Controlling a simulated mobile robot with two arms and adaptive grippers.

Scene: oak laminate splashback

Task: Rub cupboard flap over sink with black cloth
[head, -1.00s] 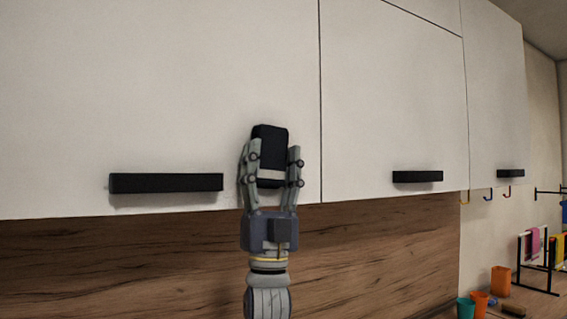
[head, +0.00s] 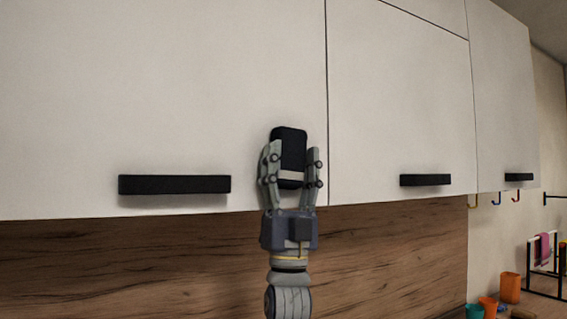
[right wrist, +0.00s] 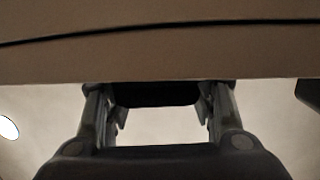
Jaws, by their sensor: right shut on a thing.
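The black cloth (head: 289,148) is a dark, rounded block with a light band below it, held upright in my right gripper (head: 291,168). The gripper is shut on it, with fingers on both sides. The cloth lies in front of the lower right part of a large white cupboard flap (head: 150,90), near its right seam. Whether it touches the flap is hard to tell. In the right wrist view the dark cloth (right wrist: 155,95) sits between the fingertips, against a pale surface. No sink is in view. My left gripper is not in view.
The flap's black bar handle (head: 175,184) is left of my gripper. Another white flap (head: 400,100) with a black handle (head: 425,180) adjoins on the right. Wood splashback (head: 130,265) lies below. Orange cup (head: 510,287), teal cup (head: 474,311) and a drying rack (head: 546,268) stand far right.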

